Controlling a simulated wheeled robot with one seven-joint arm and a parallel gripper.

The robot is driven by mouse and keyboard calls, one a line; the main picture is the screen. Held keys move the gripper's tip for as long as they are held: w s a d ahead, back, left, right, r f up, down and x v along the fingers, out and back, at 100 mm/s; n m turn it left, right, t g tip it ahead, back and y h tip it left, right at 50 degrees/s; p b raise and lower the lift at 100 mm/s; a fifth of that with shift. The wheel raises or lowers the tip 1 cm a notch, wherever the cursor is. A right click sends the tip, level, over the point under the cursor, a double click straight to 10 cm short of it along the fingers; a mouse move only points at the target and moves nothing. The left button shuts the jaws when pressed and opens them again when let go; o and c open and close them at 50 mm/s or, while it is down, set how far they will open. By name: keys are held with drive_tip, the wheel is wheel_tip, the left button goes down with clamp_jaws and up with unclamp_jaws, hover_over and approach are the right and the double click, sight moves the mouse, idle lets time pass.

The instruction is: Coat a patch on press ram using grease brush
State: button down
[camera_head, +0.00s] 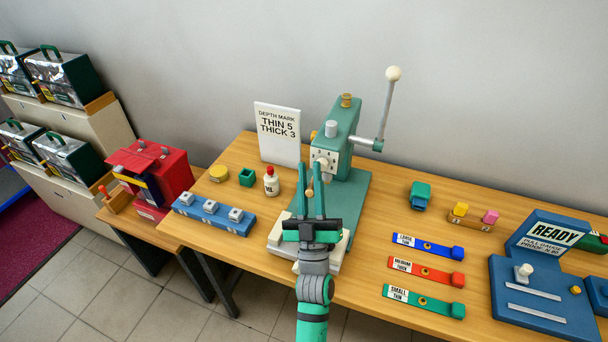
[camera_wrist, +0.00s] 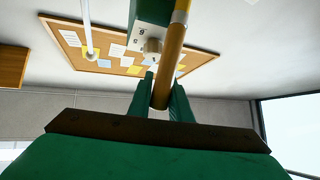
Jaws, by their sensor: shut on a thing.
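My gripper (camera_head: 311,195) is raised in front of the green press (camera_head: 346,128), its fingers pointing up. It is shut on the brush, whose wooden handle end (camera_head: 310,191) shows between the fingers. In the wrist view my gripper (camera_wrist: 160,100) holds the brown brush handle (camera_wrist: 171,60), which leans up and right to a yellowish band at the top edge. The bristles are out of that view. The press head with its white knob (camera_wrist: 152,46) is close behind the handle. I cannot make out the ram itself, or whether the brush touches the press.
A small white bottle with a red cap (camera_head: 271,182) and a green cup (camera_head: 247,177) stand left of the press. A blue block with white knobs (camera_head: 214,214) is nearer. Labelled strips (camera_head: 427,276) and a blue gauge stand (camera_head: 540,290) lie right. The press lever (camera_head: 388,105) sticks up.

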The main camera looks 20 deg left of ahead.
drive_tip(key=shift+w+d+f+h, duration=0.2)
drive_tip(key=shift+d+f, duration=0.1)
drive_tip(key=shift+d, duration=0.35)
drive_tip(key=shift+w+d+f+h, duration=0.1)
drive_tip(key=shift+w+d+f, duration=0.15)
drive_tip(key=shift+d, duration=0.4)
drive_tip(key=shift+a, duration=0.1)
drive_tip(key=a, duration=0.4)
drive_tip(key=shift+s+a+r, duration=0.1)
drive_tip(key=shift+s+r, duration=0.05)
drive_tip(key=shift+r, duration=0.05)
drive_tip(key=shift+s, duration=0.1)
drive_tip(key=s, duration=0.6)
drive_tip(key=shift+a, duration=0.15)
drive_tip(key=shift+s+r, duration=0.1)
